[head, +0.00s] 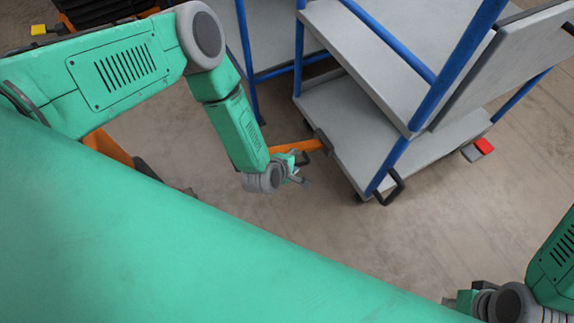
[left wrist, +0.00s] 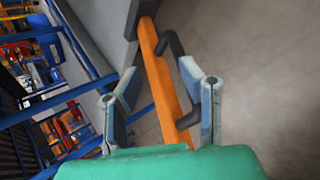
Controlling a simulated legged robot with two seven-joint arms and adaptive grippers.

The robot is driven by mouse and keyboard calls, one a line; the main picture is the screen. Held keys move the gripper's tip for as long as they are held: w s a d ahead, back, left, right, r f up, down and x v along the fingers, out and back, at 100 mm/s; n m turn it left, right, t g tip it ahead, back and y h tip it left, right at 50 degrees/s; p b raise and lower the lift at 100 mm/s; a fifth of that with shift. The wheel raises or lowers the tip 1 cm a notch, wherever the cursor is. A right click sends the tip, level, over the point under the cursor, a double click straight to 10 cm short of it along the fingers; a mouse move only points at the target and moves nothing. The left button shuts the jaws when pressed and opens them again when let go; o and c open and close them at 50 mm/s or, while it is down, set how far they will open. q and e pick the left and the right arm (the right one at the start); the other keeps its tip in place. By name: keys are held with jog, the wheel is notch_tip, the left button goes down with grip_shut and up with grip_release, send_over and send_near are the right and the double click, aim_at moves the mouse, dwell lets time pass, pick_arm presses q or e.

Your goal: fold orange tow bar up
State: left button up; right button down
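The orange tow bar (head: 306,146) sticks out low from the end of the blue-and-grey cart (head: 352,118), close to level above the floor. In the left wrist view the tow bar (left wrist: 165,92) runs away to the cart's dark bracket, with a black loop handle (left wrist: 178,66) on its right side. My left gripper (head: 300,174) is at the bar's free end. Its fingers (left wrist: 160,78) are spread, with the bar and part of the handle showing between them; I cannot tell whether they touch. My right gripper (head: 462,302) is partly visible at the lower right, its fingers unclear.
A black handle (head: 394,188) juts from the cart's near corner. A red and grey pedal (head: 478,150) sits low at its right. Another blue-framed cart (head: 280,40) stands behind. The floor (head: 340,235) in front is clear.

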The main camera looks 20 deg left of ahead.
pick_arm(q)
jog(key=d+v, duration=0.1)
jog(key=v, duration=0.7)
jog(key=shift+s+a, duration=0.25)
jog(key=shift+a, duration=0.15)
jog(key=shift+f, duration=0.1)
